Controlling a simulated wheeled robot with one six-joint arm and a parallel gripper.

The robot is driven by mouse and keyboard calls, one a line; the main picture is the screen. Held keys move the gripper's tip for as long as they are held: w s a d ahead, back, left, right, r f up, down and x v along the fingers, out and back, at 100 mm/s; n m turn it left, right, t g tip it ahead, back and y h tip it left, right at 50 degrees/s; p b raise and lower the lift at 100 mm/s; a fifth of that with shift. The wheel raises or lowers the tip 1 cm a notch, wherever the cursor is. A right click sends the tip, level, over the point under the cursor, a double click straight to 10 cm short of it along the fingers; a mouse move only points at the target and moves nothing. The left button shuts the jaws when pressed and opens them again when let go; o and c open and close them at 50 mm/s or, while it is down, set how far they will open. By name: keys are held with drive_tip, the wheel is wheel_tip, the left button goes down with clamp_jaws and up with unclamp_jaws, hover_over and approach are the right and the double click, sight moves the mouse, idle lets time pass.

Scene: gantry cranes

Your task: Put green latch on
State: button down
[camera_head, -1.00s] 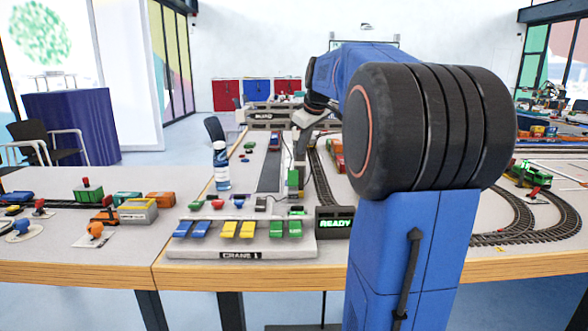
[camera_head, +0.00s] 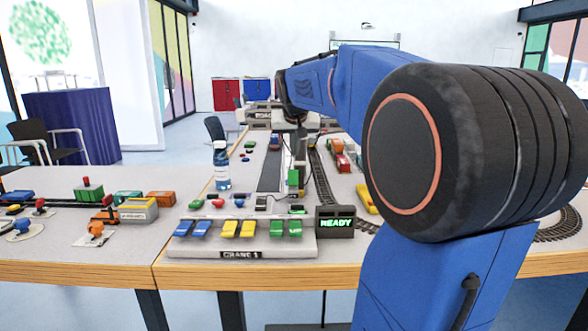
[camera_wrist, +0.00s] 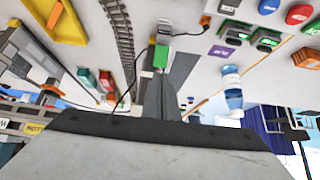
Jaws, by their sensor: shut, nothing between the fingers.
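The CRANE 1 panel (camera_head: 240,250) stands at the near table edge. Its front row has a pair of green rockers (camera_head: 286,229) at the right, beside yellow and blue pairs. Behind it lies a row with a small green button (camera_head: 196,204), a red button (camera_head: 218,204) and a blue one (camera_head: 239,203). I cannot tell which green piece is the latch. My gripper (camera_wrist: 161,80) is shut and empty, and points toward a green block (camera_wrist: 161,56) on a post. The green block also shows in the head view (camera_head: 293,178). The red button shows in the wrist view (camera_wrist: 298,14).
A lit READY display (camera_head: 335,222) stands right of the panel. A blue-and-white bottle (camera_head: 221,168) stands behind its left end. Rail track (camera_head: 322,180) and a dark strip run away behind the panel, with a dark cable near the post. Toy wagons stand at left.

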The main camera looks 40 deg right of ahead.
idle(0.4)
approach(294, 171)
drive_tip(key=x, duration=0.5)
drive_tip(key=shift+s+a+f, duration=0.25)
drive_tip(key=shift+s+f, duration=0.05)
drive_tip(key=shift+s, duration=0.05)
drive_tip(key=shift+w+d+f, duration=0.35)
drive_tip(key=shift+w+f, duration=0.05)
drive_tip(key=shift+w, duration=0.1)
drive_tip(key=shift+w+d+g+y, duration=0.35)
drive_tip(key=shift+w+g+y, duration=0.1)
drive_tip(key=shift+g, duration=0.15)
drive_tip(key=shift+s+a, duration=0.15)
drive_tip(key=shift+s, duration=0.05)
drive_tip(key=shift+s+a, duration=0.35)
drive_tip(key=shift+s, duration=0.1)
